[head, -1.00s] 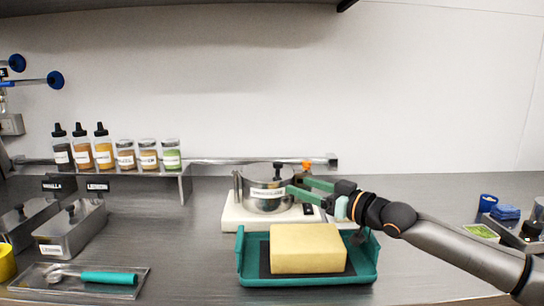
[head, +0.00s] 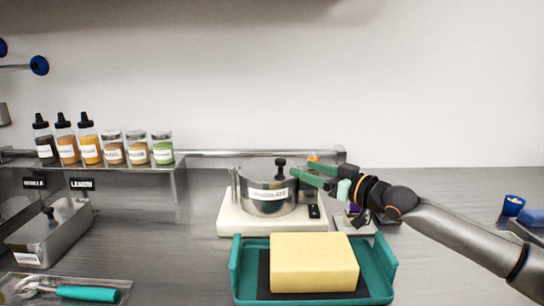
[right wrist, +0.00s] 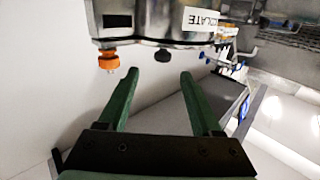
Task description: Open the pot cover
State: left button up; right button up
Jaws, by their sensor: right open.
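The steel pot (head: 267,198) with a dark-lettered white label stands on a white base unit, its lid on. A black knob (head: 280,168) rises from the cover. My right gripper (head: 302,172) is open and empty, just right of the knob at about lid height. In the right wrist view the pot (right wrist: 155,18) appears upside down at the top. The knob (right wrist: 162,55) is just beyond the open fingertips (right wrist: 158,74), roughly lined up with the gap between them. My left gripper is not in view.
A teal tray (head: 245,285) with a yellow block (head: 314,262) sits in front of the white base (head: 240,222). An orange-topped item (head: 313,157) is behind the gripper. Bottles and jars (head: 88,142) line the left shelf. A lidded steel container (head: 55,235) stands at left.

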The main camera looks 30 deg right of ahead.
aim_at(272, 168)
jog(key=shift+a+p+x, duration=0.2)
jog(key=shift+p+x, duration=0.5)
jog(key=shift+x, duration=5.2)
grip_shut()
